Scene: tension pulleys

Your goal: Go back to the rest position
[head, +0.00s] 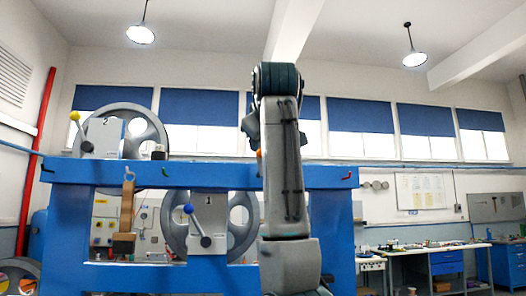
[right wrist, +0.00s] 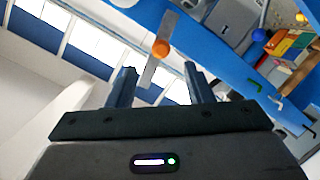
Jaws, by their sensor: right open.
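My right gripper (right wrist: 159,68) is open in the right wrist view, with its two dark fingers apart. A grey lever with an orange knob (right wrist: 161,48) shows between and beyond the fingertips; I cannot tell how far away it is. In the head view my right arm stands upright in the middle, and a bit of the orange knob (head: 258,153) shows at its left edge. The right gripper's fingers cannot be made out there. My left gripper is not in view.
A blue frame (head: 220,176) spans the head view, with an upper pulley wheel (head: 154,128) and a lower one (head: 243,222). Levers with a yellow knob (head: 75,116) and a blue knob (head: 188,209) stick out. A wooden block (head: 127,205) hangs at left. Workbenches (head: 410,252) stand right.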

